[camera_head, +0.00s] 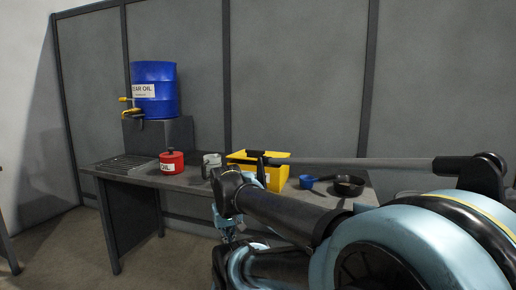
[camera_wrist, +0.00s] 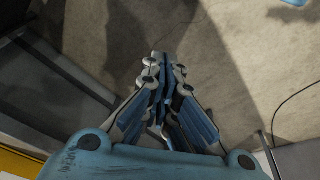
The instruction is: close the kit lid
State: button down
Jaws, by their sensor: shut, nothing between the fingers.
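My gripper (camera_wrist: 161,72) shows in the wrist view with its fingers drawn together and nothing between them. It points down over bare floor. In the head view my arm crosses the right half and hides much of the bench there. A yellow open box (camera_head: 277,181) with a white label stands on the bench in the head view, partly behind my arm.
The grey bench (camera_head: 185,183) runs along the wall. On it are a slatted grate (camera_head: 125,163), a red oil can (camera_head: 171,163), a grey mug (camera_head: 211,161), a blue cup (camera_head: 306,182) and a dark pan (camera_head: 349,186). A blue drum (camera_head: 154,88) stands on a block (camera_head: 158,136).

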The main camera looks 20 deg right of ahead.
aim_at(260, 152)
jog(key=z, duration=1.25)
jog(key=k, duration=1.05)
jog(key=u, duration=0.45)
jog(key=i, duration=1)
jog(key=u, duration=0.05)
